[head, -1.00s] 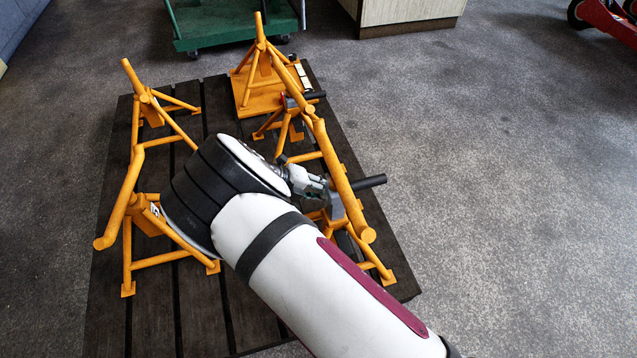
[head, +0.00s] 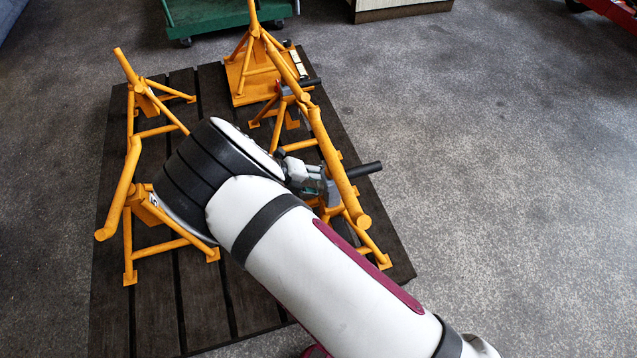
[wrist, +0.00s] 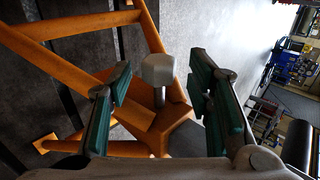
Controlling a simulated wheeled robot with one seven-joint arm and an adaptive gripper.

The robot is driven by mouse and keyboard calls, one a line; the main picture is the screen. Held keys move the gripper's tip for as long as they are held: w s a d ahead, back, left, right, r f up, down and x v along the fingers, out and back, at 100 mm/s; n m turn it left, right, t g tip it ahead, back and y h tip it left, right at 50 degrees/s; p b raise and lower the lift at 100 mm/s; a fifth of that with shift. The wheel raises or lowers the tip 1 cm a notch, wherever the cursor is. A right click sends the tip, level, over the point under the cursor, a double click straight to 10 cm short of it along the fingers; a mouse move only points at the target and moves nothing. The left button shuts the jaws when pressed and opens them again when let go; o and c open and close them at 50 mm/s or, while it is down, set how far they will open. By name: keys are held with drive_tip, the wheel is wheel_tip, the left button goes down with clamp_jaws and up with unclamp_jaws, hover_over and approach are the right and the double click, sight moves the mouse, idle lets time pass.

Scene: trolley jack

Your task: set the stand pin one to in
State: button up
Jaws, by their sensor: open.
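The stand pin (wrist: 160,80) shows in the wrist view as a grey shank with a blocky head, rising beside the orange tubes of a stand (wrist: 165,130). My gripper (wrist: 160,92) is open, with one green-padded finger on each side of the pin's head. Gaps show between the pads and the head, and nothing is held. In the head view my gripper (head: 316,180) is at the near right orange stand (head: 345,185). My wrist and the stand's tubes hide the pin there, and how deep it sits cannot be told.
Orange stands, one at the left (head: 125,185), rest on a dark slatted platform (head: 225,300). Dark rods jut right from the right-hand frame, the nearer one (head: 365,170) close to my gripper. A green cart (head: 225,18) stands behind. Floor at right is clear.

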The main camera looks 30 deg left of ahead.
drive_tip(key=v, duration=1.2)
